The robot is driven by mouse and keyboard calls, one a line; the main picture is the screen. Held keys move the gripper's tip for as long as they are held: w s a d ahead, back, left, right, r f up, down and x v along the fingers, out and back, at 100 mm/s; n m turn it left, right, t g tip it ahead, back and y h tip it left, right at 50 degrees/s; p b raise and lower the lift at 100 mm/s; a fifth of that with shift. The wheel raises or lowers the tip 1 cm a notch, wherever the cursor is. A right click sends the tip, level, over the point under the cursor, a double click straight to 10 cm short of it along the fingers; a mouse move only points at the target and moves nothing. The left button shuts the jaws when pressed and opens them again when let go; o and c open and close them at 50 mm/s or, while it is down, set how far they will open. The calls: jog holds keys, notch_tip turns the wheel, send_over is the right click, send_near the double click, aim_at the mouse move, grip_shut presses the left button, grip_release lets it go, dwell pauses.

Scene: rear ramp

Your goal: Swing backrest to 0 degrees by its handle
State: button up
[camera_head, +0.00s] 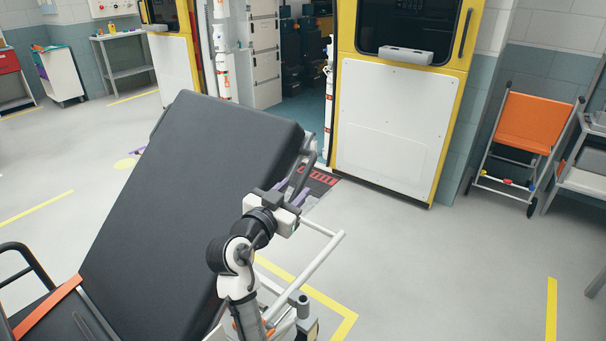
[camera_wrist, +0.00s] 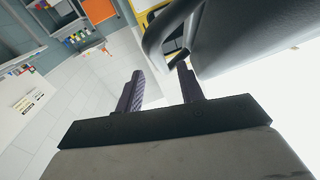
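The backrest (camera_head: 185,190) is a long black pad, raised at a slant, in the middle left of the head view. Its underside (camera_wrist: 260,35) fills the upper right of the wrist view. The dark handle (camera_head: 307,160) is a bent bar at the backrest's right edge; it shows as a black loop (camera_wrist: 158,34) just beyond my fingertips in the wrist view. My gripper (camera_wrist: 161,72) has two purple fingers spread apart with nothing clearly between them. In the head view my gripper (camera_head: 300,193) is close below the handle, partly hidden by my wrist. Contact with the handle cannot be told.
A light metal rail (camera_head: 320,262) lies right of my arm. The stretcher's dark side rail (camera_head: 25,262) is at lower left. A yellow-framed ambulance door (camera_head: 395,120) stands behind, and an orange folding chair (camera_head: 528,125) at right. The floor (camera_head: 450,270) at right is clear.

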aim_at(300, 183)
jog(key=p+x, duration=0.1)
jog(key=x, duration=0.4)
jog(key=shift+w, duration=0.15)
grip_shut()
